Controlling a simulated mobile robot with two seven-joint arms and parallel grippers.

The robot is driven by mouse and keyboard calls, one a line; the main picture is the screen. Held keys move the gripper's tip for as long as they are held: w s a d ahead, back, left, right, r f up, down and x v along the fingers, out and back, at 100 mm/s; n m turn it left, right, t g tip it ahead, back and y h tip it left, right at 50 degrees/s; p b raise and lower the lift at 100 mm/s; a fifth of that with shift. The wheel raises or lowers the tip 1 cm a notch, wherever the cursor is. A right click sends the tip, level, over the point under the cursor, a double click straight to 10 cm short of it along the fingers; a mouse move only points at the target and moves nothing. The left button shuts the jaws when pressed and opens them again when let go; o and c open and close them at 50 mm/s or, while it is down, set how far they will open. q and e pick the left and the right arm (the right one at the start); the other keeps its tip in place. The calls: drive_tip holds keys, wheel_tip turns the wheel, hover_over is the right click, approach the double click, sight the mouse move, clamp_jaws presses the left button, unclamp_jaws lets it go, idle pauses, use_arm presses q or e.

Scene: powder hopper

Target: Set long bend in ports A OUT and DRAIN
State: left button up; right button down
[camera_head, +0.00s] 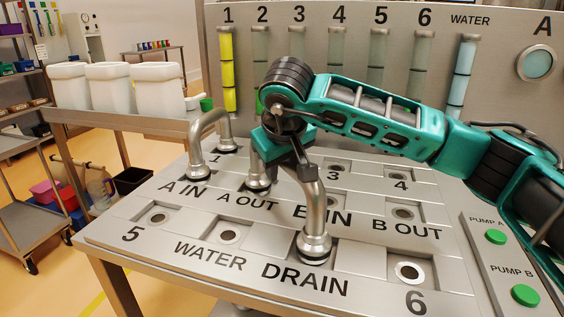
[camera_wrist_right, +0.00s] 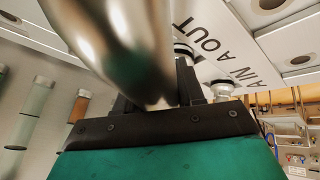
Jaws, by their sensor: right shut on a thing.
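The long bend (camera_head: 316,205) is a shiny metal pipe arching over the panel. Its near end stands upright at the DRAIN port (camera_head: 314,260), and its far end is at the A OUT port (camera_head: 258,187). Both collars look down at the panel, but I cannot tell how fully they sit. My right gripper (camera_head: 305,168) is shut on the upper part of the bend and hides much of its arch. In the right wrist view the bend (camera_wrist_right: 125,40) fills the upper middle, large and blurred, between the dark fingers. My left gripper is not in view.
A shorter bend (camera_head: 199,135) joins ports 1 and A IN, just left of my gripper. Ports 5 (camera_head: 158,217), WATER (camera_head: 228,236) and 6 (camera_head: 409,271) are empty. Sight tubes (camera_head: 227,70) stand behind. Green pump buttons (camera_head: 496,237) are at right.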

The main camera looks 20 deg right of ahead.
drive_tip(key=shift+r, duration=0.1)
drive_tip(key=c, duration=1.1)
unclamp_jaws()
drive_tip(key=o, duration=0.5)
use_arm(q)
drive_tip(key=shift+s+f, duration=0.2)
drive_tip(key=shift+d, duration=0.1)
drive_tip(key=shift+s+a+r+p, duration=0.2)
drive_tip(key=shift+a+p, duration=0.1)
drive_tip(key=shift+p, duration=0.35)
use_arm(e)
drive_tip(key=v, duration=1.3)
